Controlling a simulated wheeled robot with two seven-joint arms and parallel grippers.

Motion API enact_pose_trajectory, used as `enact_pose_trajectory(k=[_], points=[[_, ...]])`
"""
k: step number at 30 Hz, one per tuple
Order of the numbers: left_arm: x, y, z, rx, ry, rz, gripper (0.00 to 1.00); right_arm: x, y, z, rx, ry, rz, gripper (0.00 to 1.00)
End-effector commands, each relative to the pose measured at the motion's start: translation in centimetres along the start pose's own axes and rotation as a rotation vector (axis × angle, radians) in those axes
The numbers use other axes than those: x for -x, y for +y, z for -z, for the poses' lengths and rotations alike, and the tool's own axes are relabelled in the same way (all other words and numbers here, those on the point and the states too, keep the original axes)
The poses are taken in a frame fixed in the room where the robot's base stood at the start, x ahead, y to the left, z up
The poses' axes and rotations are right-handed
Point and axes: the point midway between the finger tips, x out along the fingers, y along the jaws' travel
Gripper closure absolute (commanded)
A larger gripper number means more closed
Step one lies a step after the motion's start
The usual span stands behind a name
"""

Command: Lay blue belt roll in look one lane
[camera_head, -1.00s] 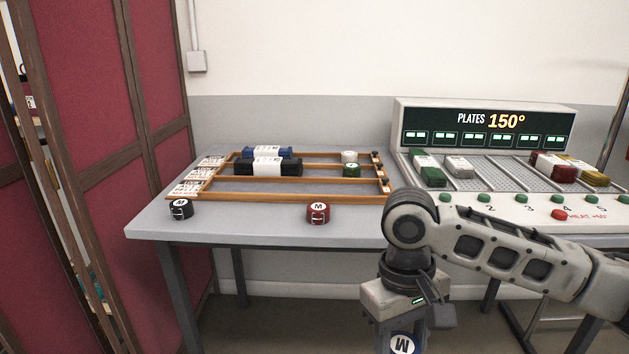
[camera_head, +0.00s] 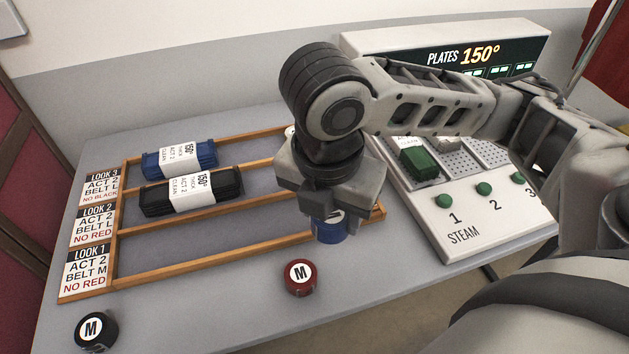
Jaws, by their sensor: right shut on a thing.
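The blue belt roll (camera_head: 331,231) hangs under my right gripper (camera_head: 331,208), which is shut on it. The fingers and wrist hide its upper part. It shows over the right end of the look one lane (camera_head: 215,236), the front lane of the wooden rack; I cannot tell whether it touches the rack. The visible part of that lane is empty. My left gripper is not in view.
A blue bundle (camera_head: 160,163) and a black bundle (camera_head: 155,201) with paper bands lie in the lanes behind. A red roll (camera_head: 299,278) and a black roll (camera_head: 95,332) marked M stand in front of the rack. The steam plate unit (camera_head: 450,225) is at the right.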

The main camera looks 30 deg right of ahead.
Motion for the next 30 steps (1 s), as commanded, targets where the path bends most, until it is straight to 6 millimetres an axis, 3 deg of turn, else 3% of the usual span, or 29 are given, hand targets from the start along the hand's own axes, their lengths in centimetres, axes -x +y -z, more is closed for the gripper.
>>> enact_pose_trajectory(k=[5,12,18,26,30], points=[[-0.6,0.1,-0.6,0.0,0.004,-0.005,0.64,-2.3,1.4,-2.4,-0.012,0.002,0.005,0.77],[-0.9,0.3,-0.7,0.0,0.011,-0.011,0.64,-5.4,4.0,-7.5,-0.014,0.0,0.005,0.77],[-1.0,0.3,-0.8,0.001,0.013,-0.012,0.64,-9.3,5.4,-9.3,-0.009,0.0,0.004,0.77],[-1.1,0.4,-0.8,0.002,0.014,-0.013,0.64,-11.3,6.2,-10.4,-0.009,0.0,0.002,0.77],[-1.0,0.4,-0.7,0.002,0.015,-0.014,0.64,-13.4,6.2,-10.4,-0.005,0.001,0.005,0.77]])
